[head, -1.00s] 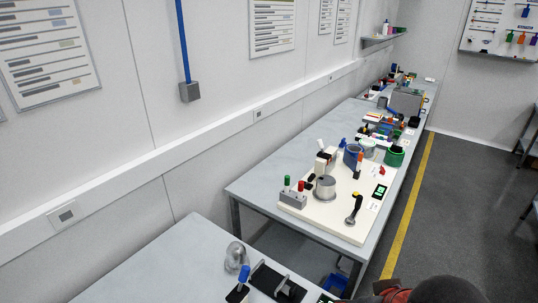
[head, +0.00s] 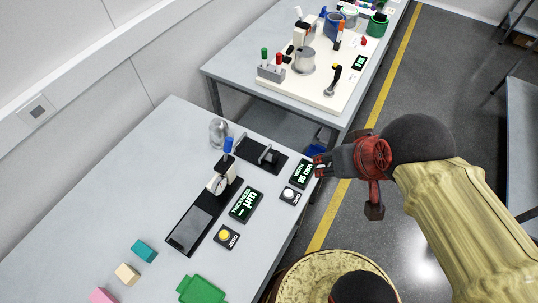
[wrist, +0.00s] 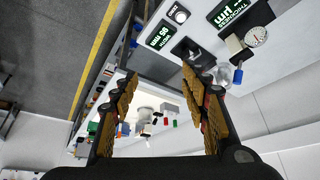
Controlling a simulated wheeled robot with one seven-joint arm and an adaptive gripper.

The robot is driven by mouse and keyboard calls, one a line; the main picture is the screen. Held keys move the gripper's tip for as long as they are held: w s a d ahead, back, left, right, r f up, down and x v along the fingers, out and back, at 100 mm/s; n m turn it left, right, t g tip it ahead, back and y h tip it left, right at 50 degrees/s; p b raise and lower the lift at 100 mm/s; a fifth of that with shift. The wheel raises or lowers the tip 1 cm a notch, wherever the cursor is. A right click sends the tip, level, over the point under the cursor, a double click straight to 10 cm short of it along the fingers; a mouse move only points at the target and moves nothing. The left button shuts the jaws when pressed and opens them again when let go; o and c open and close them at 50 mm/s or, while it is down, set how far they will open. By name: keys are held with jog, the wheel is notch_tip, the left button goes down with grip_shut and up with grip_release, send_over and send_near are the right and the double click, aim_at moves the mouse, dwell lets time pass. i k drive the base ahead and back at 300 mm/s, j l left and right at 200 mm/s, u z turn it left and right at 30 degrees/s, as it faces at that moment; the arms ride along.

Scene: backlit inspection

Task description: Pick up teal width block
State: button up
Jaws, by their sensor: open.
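The teal block (head: 144,250) lies on the near grey table in the head view, toward its lower left part. It sits just behind a tan block (head: 127,273). My gripper (head: 318,166) is at the table's right edge, far to the right of the teal block and beside a green-lit width display. In the wrist view my gripper (wrist: 160,98) is open, with nothing between its fingers. The teal block is not visible in the wrist view.
A pink block (head: 103,296) and a green piece (head: 201,290) lie near the tan block. A dark gauge plate (head: 190,231), thickness display (head: 243,205) and yellow button box (head: 226,236) stand between the blocks and my gripper. A shiny metal dome (head: 219,131) stands at the back.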

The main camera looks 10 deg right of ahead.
aim_at(143, 251)
jog(key=u, duration=2.15)
